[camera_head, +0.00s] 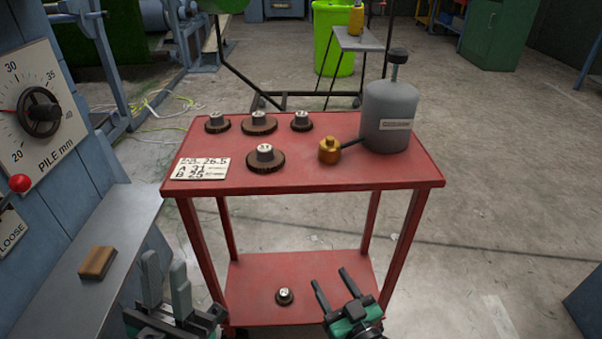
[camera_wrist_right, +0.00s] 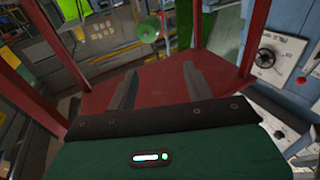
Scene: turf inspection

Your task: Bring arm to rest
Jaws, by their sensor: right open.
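My left gripper (camera_head: 166,270) is low in the head view, left of the red cart (camera_head: 325,173). Its two upright fingers stand apart with nothing visible between them. My right gripper (camera_head: 329,279) is in front of the cart's lower shelf (camera_head: 245,303). Its fingers are spread and empty. The right wrist view also shows these open fingers (camera_wrist_right: 158,72) with red cart surface behind them and nothing held. The arms behind both grippers are mostly out of view.
The cart top holds several dark round weighted discs (camera_head: 258,122), a grey canister (camera_head: 389,115), a brass knob (camera_head: 329,150) and a card (camera_head: 201,168). One small disc (camera_head: 284,296) sits on the lower shelf. A grey ledge (camera_head: 75,270) with a tan block (camera_head: 97,263) is left.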

